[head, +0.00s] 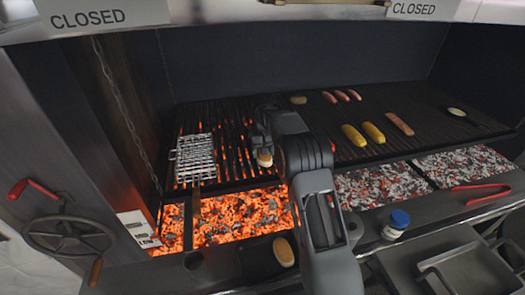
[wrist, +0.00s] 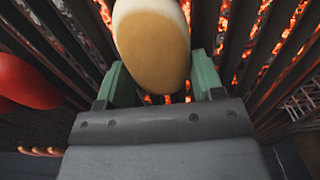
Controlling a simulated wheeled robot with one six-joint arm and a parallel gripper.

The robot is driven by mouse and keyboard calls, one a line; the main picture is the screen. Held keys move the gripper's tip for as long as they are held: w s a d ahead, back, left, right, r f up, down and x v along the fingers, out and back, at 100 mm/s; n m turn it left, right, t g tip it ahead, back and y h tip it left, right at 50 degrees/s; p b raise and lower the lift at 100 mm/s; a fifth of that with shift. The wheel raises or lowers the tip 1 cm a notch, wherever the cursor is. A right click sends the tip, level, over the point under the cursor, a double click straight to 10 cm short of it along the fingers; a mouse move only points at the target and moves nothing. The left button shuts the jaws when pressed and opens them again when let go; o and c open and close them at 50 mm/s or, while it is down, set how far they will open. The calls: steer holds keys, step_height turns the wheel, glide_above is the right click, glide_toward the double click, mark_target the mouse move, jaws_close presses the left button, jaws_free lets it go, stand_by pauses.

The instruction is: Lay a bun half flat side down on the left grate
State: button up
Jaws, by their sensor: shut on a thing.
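My gripper (wrist: 152,85) is shut on a bun half (wrist: 152,40), whose cream and golden-tan surface shows between the green fingers in the wrist view. In the head view the held bun half (head: 265,158) is small and partly hidden by my gripper (head: 264,145). It is over the right part of the left grate (head: 228,118), with glowing embers below the bars. I cannot tell whether it touches the bars or which way its flat side faces. Another bun half (head: 284,251) lies on the front ledge, and a bun-like piece (head: 298,100) lies at the back of the grill.
A wire grill basket (head: 195,158) lies on the left grate's left side. Sausages (head: 342,95), corn cobs (head: 363,134) and another sausage (head: 399,124) lie on the right grate. A blue-capped jar (head: 396,224) and red tongs (head: 481,194) are at the front right. A hand wheel (head: 70,234) stands left.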

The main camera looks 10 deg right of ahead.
steer(key=shift+f, duration=0.15)
steer(key=o, duration=0.9)
